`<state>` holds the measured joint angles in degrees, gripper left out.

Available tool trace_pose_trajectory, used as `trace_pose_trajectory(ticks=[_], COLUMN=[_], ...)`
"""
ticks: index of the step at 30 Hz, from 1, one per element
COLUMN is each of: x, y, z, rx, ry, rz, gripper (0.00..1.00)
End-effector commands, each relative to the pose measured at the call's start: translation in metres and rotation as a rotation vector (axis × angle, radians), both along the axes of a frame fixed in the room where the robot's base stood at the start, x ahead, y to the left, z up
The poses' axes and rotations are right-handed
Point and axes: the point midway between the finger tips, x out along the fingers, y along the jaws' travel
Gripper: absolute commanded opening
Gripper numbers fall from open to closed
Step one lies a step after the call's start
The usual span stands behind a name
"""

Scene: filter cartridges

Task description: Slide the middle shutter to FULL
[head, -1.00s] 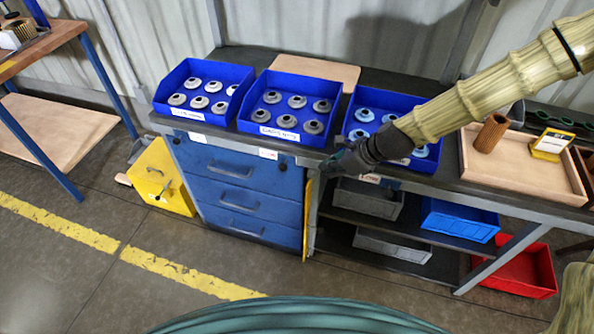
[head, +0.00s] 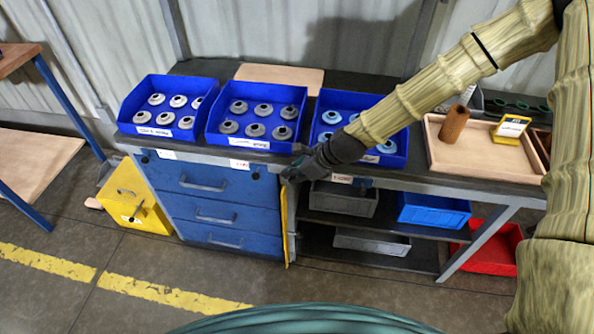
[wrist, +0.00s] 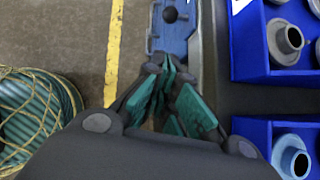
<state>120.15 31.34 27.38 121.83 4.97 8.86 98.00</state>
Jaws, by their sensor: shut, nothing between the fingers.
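A dark round knob (wrist: 170,14) on a blue plate (wrist: 172,38) shows at the top of the wrist view, along the bench's front edge. Which shutter it belongs to cannot be read. My gripper (head: 290,176) is at the bench front in the head view, at the right end of the blue drawer unit. In the wrist view my gripper (wrist: 168,72) has its green-padded fingers shut and empty, with the knob beyond the fingertips. The middle label (head: 240,164) is on the bench front below the middle blue bin (head: 256,143); its words are too small to read.
The left blue bin (head: 160,131) and right blue bin (head: 385,158) also hold grey or light-blue flanged parts. A wooden tray (head: 450,158) stands at right. A yellow panel (head: 287,225) hangs below my gripper. Floor in front of the drawers (head: 217,195) is clear.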

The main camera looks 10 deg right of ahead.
Motion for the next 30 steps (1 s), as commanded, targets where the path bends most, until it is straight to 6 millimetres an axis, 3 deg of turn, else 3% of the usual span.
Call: trace_pose_trajectory(ticks=[14, 21, 30], x=[0.017, 0.03, 0.036], y=[0.031, 0.053, 0.065], z=[-0.043, -0.048, -0.051], rx=[0.0, -0.001, 0.0], ry=[0.0, -0.001, -0.001], rz=[0.001, 0.002, -0.001], gripper=[0.0, 0.0, 0.0])
